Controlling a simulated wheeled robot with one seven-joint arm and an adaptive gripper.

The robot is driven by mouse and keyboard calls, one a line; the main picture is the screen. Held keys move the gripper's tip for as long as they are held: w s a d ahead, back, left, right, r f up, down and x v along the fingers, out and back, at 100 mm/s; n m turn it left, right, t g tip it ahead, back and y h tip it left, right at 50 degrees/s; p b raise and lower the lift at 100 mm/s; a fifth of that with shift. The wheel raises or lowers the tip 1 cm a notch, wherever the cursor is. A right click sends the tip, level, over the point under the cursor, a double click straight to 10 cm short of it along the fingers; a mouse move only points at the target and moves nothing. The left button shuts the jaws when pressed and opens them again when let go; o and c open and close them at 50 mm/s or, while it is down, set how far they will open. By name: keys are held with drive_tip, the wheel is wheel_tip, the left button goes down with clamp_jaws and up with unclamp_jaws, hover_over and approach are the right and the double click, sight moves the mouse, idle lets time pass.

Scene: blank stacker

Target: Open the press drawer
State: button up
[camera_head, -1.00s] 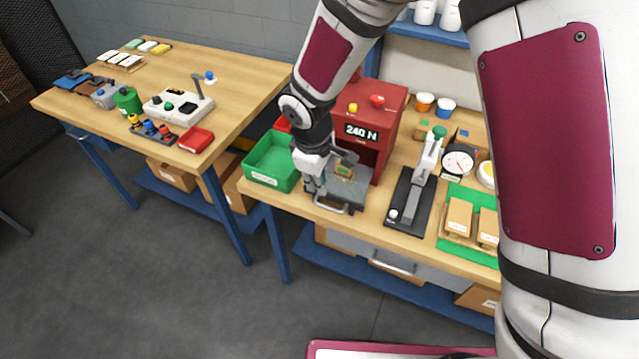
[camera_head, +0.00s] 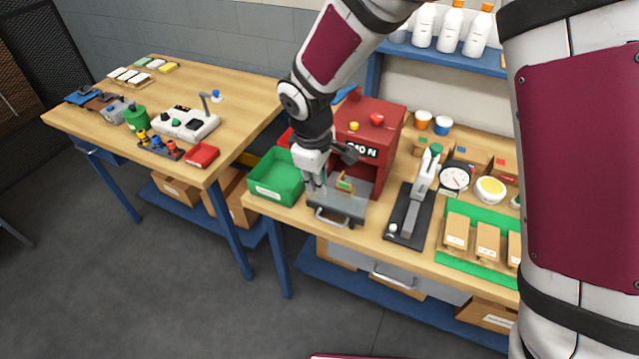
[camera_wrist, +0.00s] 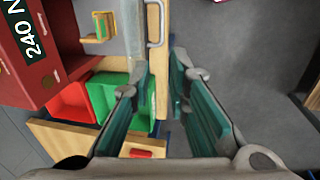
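The red press (camera_head: 372,125) stands on the right-hand bench, its display partly covered by my arm in the head view. The grey press drawer (camera_head: 350,207) sticks out from its front, with a small tan and green piece (camera_head: 345,183) on it. Its metal handle (camera_head: 332,222) is at the front edge. My gripper (camera_head: 319,186) is above the drawer's left side, behind the handle in the head view. In the wrist view its fingers (camera_wrist: 160,65) are apart and empty. The handle (camera_wrist: 155,24) lies just beyond the fingertips there, with no contact visible.
A green bin (camera_head: 274,176) stands left of the drawer, with a red bin beside it. A black lever tool (camera_head: 408,215) stands to the right. The bench's front edge is close below the handle; open floor (camera_head: 170,290) lies in front.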

drive_tip(key=shift+r, duration=0.15)
idle(0.4)
wheel_tip(320, 180, up, 12)
drive_tip(key=s, duration=0.2)
drive_tip(key=shift+a+f, duration=0.2)
drive_tip(key=shift+a, duration=0.15)
drive_tip(key=s+d+r+m+t+b, duration=0.1)
drive_tip(key=d+r+m, duration=0.25)
drive_tip(key=d, duration=0.35)
drive_tip(key=s+d+r+m+t+b, duration=0.1)
drive_tip(key=s+d+r+m+b, duration=0.2)
drive_tip(key=d, duration=0.4)
drive_tip(key=s+d+m+t+b, duration=0.1)
drive_tip(key=s+d+m, duration=0.6)
drive_tip(key=d, duration=0.3)
drive_tip(key=shift+s+r+t+y+b, duration=0.15)
drive_tip(key=shift+s+t+y+b, duration=0.25)
drive_tip(key=shift+s, duration=0.45)
